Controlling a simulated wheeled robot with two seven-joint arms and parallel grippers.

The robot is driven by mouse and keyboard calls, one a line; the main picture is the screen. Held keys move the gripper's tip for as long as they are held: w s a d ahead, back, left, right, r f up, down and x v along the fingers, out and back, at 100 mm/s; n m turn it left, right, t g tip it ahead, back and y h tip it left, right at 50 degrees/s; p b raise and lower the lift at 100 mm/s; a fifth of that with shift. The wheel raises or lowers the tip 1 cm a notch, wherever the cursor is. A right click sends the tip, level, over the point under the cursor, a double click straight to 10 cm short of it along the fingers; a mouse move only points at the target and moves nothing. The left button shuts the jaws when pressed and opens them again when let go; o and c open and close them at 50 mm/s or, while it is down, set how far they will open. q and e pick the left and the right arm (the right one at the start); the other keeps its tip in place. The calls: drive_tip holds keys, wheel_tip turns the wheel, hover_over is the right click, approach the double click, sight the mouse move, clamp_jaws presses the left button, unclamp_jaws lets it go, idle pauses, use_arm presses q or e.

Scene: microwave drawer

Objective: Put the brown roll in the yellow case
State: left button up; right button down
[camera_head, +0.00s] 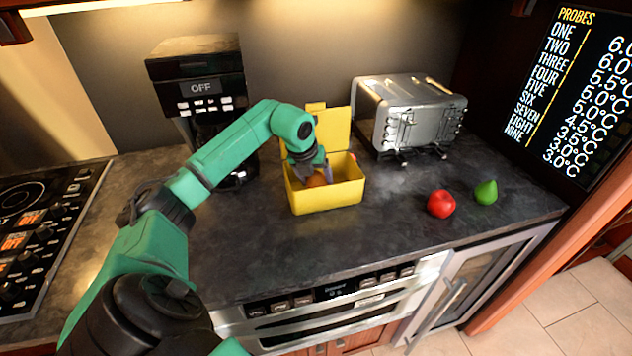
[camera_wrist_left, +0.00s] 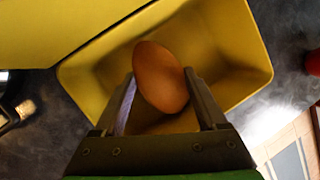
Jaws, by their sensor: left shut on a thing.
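The yellow case (camera_head: 337,193) stands open on the dark counter, its lid raised at the back. It also fills much of the left wrist view (camera_wrist_left: 235,88). The brown roll (camera_wrist_left: 160,78) is an oval between the two fingers of my left gripper (camera_wrist_left: 163,88), inside the case's walls as seen from the wrist. In the head view my left gripper (camera_head: 312,176) reaches down into the case, and only a little of the roll (camera_head: 316,181) shows. My left gripper is shut on the roll. Whether the roll touches the case floor I cannot tell. My right gripper is not in view.
A silver toaster (camera_head: 408,112) stands right of the case, behind it. A black coffee maker (camera_head: 200,85) stands at the back left. A red apple (camera_head: 441,204) and a green pear (camera_head: 486,192) lie at the right. The counter's front middle is clear.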

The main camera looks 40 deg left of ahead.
use_arm(q)
drive_tip(key=shift+f, duration=1.05)
drive_tip(key=o, duration=1.4)
drive_tip(key=shift+r, duration=0.55)
drive_tip(key=shift+b+v, duration=0.95)
drive_tip(key=shift+v, duration=4.7)
